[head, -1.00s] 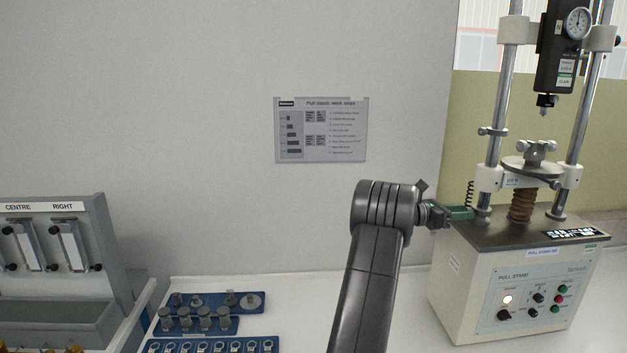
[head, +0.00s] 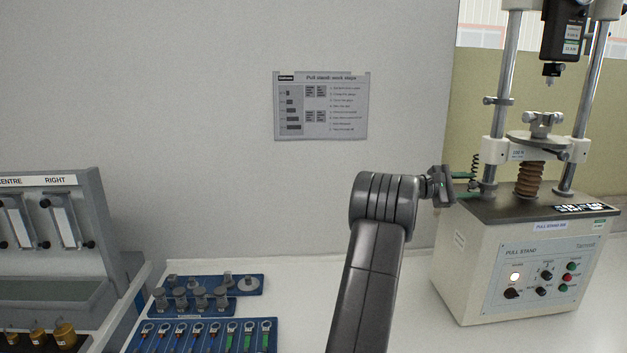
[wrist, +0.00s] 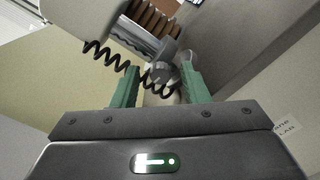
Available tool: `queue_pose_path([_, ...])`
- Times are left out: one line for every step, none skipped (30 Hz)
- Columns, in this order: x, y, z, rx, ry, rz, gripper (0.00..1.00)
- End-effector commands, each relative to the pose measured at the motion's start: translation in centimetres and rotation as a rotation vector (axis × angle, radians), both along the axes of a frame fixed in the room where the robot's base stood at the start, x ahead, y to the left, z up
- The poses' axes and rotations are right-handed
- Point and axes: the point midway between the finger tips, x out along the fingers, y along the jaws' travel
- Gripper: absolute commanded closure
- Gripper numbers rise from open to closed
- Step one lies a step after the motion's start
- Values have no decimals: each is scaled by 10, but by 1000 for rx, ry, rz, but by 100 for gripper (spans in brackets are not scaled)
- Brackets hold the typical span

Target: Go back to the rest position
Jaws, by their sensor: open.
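My gripper (head: 468,186) is at the left side of the pull stand (head: 525,255), near the base of its left column. In the wrist view my gripper (wrist: 158,72) is open, with its two green fingers well apart. A grey knob (wrist: 160,72) and part of a black coiled cord (wrist: 112,57) show in the gap between the fingers. I cannot tell whether either finger touches the knob. My dark arm stands in the middle of the head view. The pull stand's ribbed brown bellows (head: 529,179) are to the right of my gripper.
A work-steps sheet (head: 321,105) hangs on the wall behind. Blue trays (head: 205,337) with fittings and tools lie on the white bench left of my arm. A grey rack (head: 88,212) stands at far left. Bare bench (head: 405,320) lies between my arm and the stand.

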Motion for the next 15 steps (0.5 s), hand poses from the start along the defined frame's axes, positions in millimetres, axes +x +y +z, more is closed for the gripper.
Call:
queue_pose_path([0, 0, -4, 4, -49, 0, 59])
queue_pose_path([0, 0, -4, 6, -78, 0, 59])
queue_pose_path([0, 0, -3, 9, -118, 0, 59])
queue_pose_path([0, 0, -3, 11, -148, 1, 59])
queue_pose_path([0, 0, -3, 13, -178, 1, 59])
queue_pose_path([0, 0, -3, 16, -216, 1, 59])
queue_pose_path([0, 0, -3, 19, -245, 1, 59])
queue_pose_path([0, 0, -3, 21, -274, 1, 59])
queue_pose_path([0, 0, -3, 24, -313, 1, 59])
queue_pose_path([1, 0, -3, 26, -342, 1, 59])
queue_pose_path([1, 0, -3, 29, -372, 0, 59])
queue_pose_path([1, 0, -3, 32, -412, 0, 59])
queue_pose_path([1, 0, -3, 35, -441, 0, 59])
queue_pose_path([1, 0, -4, 38, -469, 0, 59])
queue_pose_path([1, 0, -4, 41, -507, 0, 59])
